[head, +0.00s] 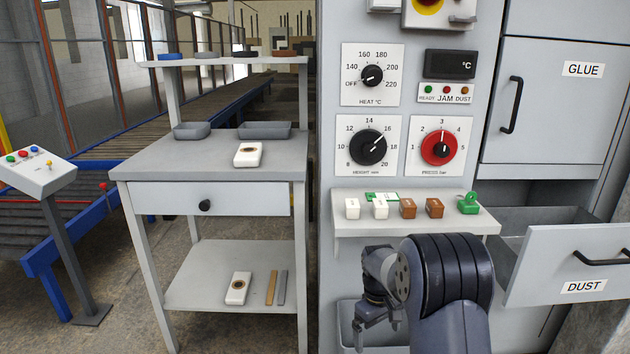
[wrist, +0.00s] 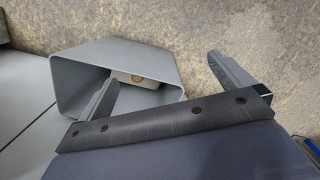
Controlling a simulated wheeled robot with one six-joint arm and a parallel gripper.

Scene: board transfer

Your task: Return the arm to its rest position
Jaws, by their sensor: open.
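My gripper (head: 377,335) hangs low in front of the machine, below its small shelf, with my arm folded in front of it. In the wrist view my gripper (wrist: 165,88) has its two fingers wide apart with nothing between them. A grey open bin (head: 347,325) stands low at the machine's front, partly hidden by my gripper. The bin also shows in the wrist view (wrist: 85,72), with the left finger over its opening. Inside it lies a pale block with a round mark (wrist: 135,78), partly hidden by the bin's wall.
The machine's shelf (head: 350,224) above my gripper holds white, brown and green pieces. The dust drawer (head: 560,262) stands open at the right. A grey workbench (head: 215,172) with a closed drawer is on the left. A control pedestal (head: 65,240) stands farther left.

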